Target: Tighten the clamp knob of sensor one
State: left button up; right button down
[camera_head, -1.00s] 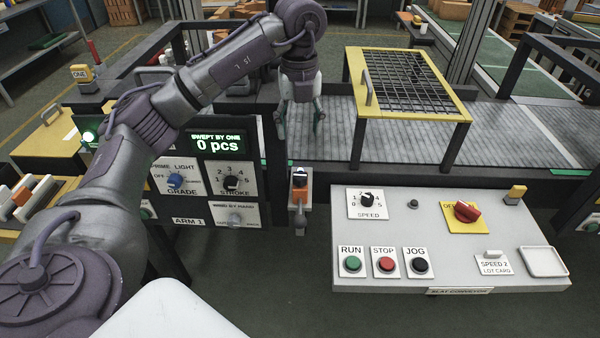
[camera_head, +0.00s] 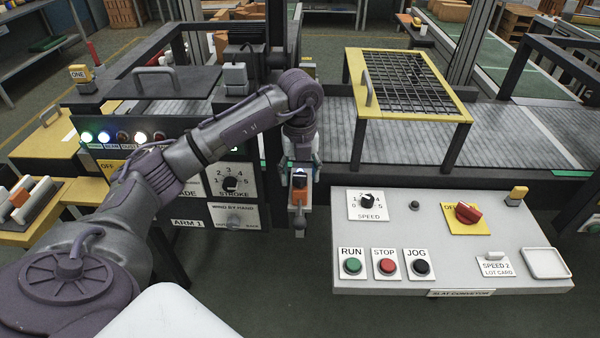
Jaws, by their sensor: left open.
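A small orange-bodied device (camera_head: 300,197) with a dark top sits on a grey bracket at the conveyor's near edge, left of the control panel; it looks like the sensor. I cannot make out a separate clamp knob on it. My left gripper (camera_head: 302,173) points down just above and behind the device, its fingers open with one on each side of its top. Whether they touch it I cannot tell, and my wrist hides part of the space behind. My right gripper is not in view.
The slat conveyor panel (camera_head: 440,275) with buttons and a red switch lies to the right. A yellow-framed mesh guard (camera_head: 468,115) stands over the conveyor (camera_head: 330,122). The arm 1 panel (camera_head: 250,217) is at left, partly behind my arm. A yellow block marked ONE (camera_head: 80,75) stands far left.

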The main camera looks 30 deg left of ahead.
pick_arm(q)
jog(key=c, duration=1.1)
jog(key=shift+c, duration=0.2)
